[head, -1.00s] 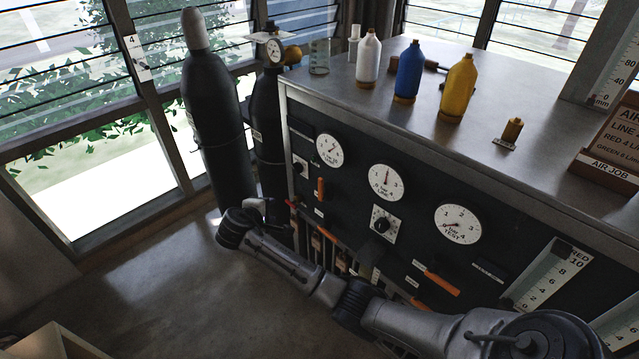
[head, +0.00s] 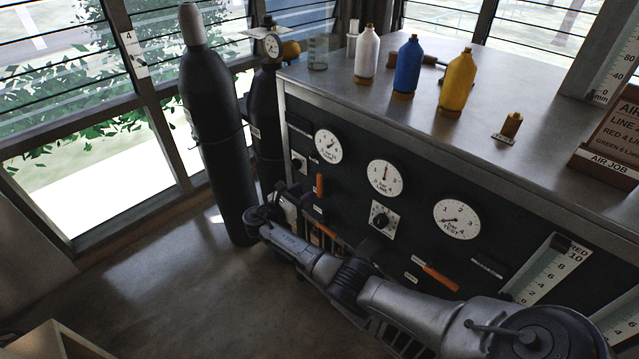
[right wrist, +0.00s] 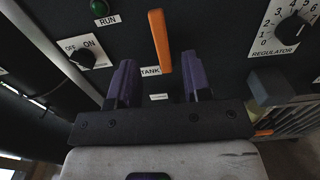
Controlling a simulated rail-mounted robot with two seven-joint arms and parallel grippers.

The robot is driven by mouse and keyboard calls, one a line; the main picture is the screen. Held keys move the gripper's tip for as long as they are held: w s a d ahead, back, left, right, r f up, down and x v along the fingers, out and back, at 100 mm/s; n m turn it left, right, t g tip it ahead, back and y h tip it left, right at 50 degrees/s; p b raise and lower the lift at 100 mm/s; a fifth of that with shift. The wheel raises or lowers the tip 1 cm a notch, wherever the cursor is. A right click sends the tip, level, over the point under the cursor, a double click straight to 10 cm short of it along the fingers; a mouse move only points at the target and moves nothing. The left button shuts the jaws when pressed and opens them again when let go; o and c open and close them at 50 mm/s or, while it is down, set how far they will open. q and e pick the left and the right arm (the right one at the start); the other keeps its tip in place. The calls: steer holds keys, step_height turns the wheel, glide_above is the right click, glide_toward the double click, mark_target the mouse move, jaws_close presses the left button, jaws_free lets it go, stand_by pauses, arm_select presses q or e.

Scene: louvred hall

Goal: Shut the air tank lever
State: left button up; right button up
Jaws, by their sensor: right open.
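The air tank lever (right wrist: 160,40) is a flat orange handle on the dark panel. It stands nearly upright, with a white TANK label (right wrist: 150,71) by its lower end in the right wrist view. In the head view the lever (head: 319,184) is below the leftmost gauge. My right gripper (right wrist: 158,82) is open, its two purple fingers apart and pointing at the panel. The lever lies ahead of the gap between them, and I see no contact. In the head view this gripper (head: 287,206) is small and dark, left of the lever. My left gripper is out of view.
An ON/OFF switch (right wrist: 84,58) and a green RUN button (right wrist: 99,8) are left of the lever. The regulator knob (right wrist: 291,27) is to the right. Another orange lever (head: 441,279) lies slanted lower right. Dark cylinders (head: 218,140) stand left of the bench.

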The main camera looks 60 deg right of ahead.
mark_target(318, 183)
steer(key=b+x, duration=0.2)
steer(key=x, duration=0.3)
steer(key=shift+d+f+b, duration=0.15)
steer(key=shift+d+b, duration=0.15)
steer(key=shift+d, duration=0.1)
steer(key=shift+p, duration=0.3)
steer(key=shift+x, duration=0.8)
steer(key=c, duration=0.6)
jaws_close()
